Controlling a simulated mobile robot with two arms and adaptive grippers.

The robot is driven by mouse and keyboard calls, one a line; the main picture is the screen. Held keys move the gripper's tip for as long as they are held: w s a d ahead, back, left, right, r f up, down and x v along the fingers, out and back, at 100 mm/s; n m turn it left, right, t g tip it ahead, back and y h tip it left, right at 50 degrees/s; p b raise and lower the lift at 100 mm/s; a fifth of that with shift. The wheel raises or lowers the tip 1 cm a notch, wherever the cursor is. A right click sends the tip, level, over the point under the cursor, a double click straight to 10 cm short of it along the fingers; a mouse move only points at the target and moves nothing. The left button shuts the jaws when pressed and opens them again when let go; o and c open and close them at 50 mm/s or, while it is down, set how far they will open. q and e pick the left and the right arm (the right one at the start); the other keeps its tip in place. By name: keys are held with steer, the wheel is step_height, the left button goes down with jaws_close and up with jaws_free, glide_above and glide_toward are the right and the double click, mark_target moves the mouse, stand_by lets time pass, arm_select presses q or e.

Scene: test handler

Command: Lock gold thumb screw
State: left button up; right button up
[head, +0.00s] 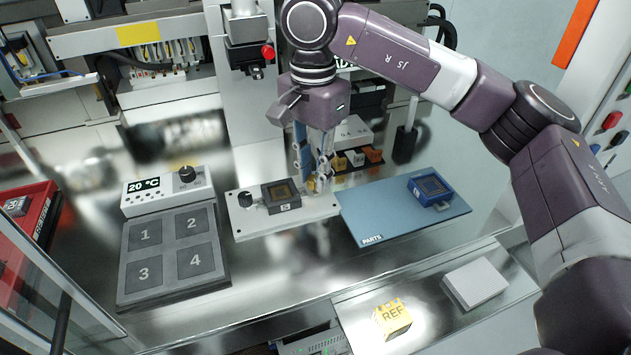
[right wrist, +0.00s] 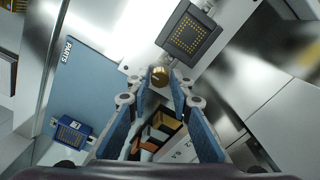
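The gold thumb screw (right wrist: 159,76) shows in the right wrist view as a round, ridged knob on the light plate, beside the dark square socket (right wrist: 188,35). In the head view the plate (head: 245,228) carries the socket (head: 282,196) and a black knob (head: 245,199) at its left. My right gripper (head: 314,182) points down over the plate's right end, and its fingers largely cover the screw there. In the right wrist view its two blue fingers (right wrist: 159,84) stand on either side of the screw, with a narrow gap visible. My left gripper is out of view.
A blue PARTS mat (head: 375,228) with a blue socket piece (head: 430,190) lies right of the plate. A numbered grey block (head: 172,287) and a 20 °C control box (head: 155,204) stand left. Small bins (head: 356,158) sit close behind the gripper. A yellow REF block (head: 393,319) is in front.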

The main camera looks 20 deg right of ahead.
steer(key=c, duration=0.3)
steer(key=shift+f+m, duration=0.1)
steer(key=shift+m, duration=0.3)
steer(key=shift+m+b, duration=0.45)
steer(key=shift+m, duration=0.85)
steer(key=shift+m+b, duration=0.3)
steer(key=shift+m, duration=1.3)
